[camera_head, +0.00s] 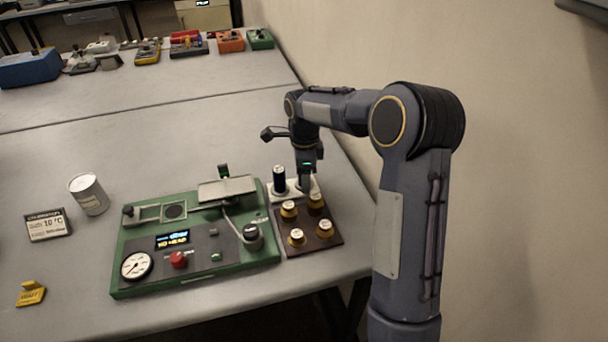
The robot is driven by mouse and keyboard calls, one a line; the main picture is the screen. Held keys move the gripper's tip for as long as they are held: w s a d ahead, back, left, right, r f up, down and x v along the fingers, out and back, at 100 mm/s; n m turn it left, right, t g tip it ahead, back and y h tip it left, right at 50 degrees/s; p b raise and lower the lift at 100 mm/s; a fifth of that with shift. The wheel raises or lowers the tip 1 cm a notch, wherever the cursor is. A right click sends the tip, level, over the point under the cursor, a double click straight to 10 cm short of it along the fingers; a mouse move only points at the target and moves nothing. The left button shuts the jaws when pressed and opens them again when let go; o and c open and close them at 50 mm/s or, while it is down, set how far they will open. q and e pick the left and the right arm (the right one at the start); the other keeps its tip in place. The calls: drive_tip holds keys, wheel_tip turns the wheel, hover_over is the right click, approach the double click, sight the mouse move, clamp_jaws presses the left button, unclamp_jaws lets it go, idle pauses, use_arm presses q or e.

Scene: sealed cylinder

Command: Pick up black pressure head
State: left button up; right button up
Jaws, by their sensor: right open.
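A dark, near-black upright cylinder (279,180) with a pale top stands on a small white stand (296,190), behind the brown board. It looks like the black pressure head, though its small size leaves some doubt. My right gripper (306,181) points down just right of this cylinder, over the right part of the white stand. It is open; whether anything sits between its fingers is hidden. The green console (205,275) lies left of the stand, and its small display (172,240) is lit. My left gripper is not in view.
The brown board (322,243) holds several brass-coloured pieces with pale tops. A white can (89,194), a dark sign (48,225) and a yellow block (31,293) stand at left. Several coloured devices line the far table. A wall rises along the right.

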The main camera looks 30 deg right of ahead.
drive_tip(key=shift+f, duration=0.1)
drive_tip(key=shift+c, duration=0.3)
drive_tip(key=c, duration=0.7)
drive_tip(key=shift+c, duration=0.3)
